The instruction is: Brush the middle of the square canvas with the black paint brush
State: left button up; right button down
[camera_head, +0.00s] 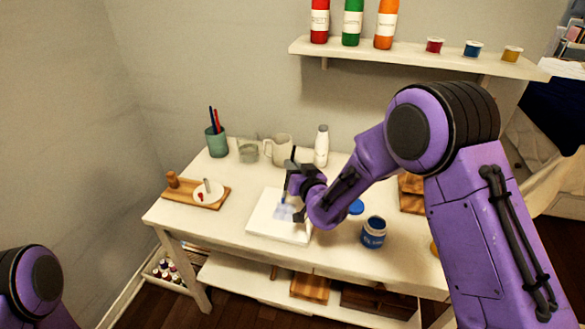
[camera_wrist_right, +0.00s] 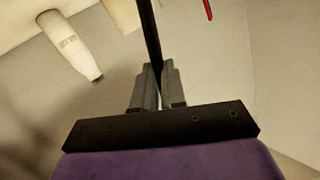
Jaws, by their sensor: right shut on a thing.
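The white square canvas (camera_head: 264,227) lies flat on the white table. My right gripper (camera_head: 292,185) is above its right part and shut on the black paint brush (camera_head: 293,156). The brush handle (camera_wrist_right: 148,25) rises from between the fingers (camera_wrist_right: 153,80) in the right wrist view. A pale blue-grey patch shows on the canvas under the gripper; I cannot tell if it is paint or bristles. Whether the bristles touch the canvas is unclear. A blue paint jar (camera_head: 373,233) stands open right of the canvas. My left gripper is out of view.
A blue lid (camera_head: 356,207) lies near the jar. A wooden board (camera_head: 183,195) with a white dish is at the left. A brush cup (camera_head: 217,143), a glass, a jug (camera_head: 279,149) and a white bottle (camera_head: 321,147) stand along the back. A shelf (camera_head: 420,60) hangs above.

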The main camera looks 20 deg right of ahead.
notch_tip(320, 180, up, 7)
jog(key=p, duration=0.5)
jog(key=shift+f, duration=0.15)
dwell(0.5)
jog(key=s+b, duration=0.2)
jog(key=s, duration=0.5)
jog(key=f+b, duration=0.1)
jog(key=f, duration=0.1)
jog(key=f+b, duration=0.1)
jog(key=f, duration=0.1)
jog(key=f+b, duration=0.1)
jog(key=b, duration=0.1)
jog(key=shift+w+a+f, duration=0.3)
jog(key=shift+f, duration=0.1)
jog(key=shift+f+b, duration=0.65)
jog(key=shift+f, duration=0.05)
dwell(0.4)
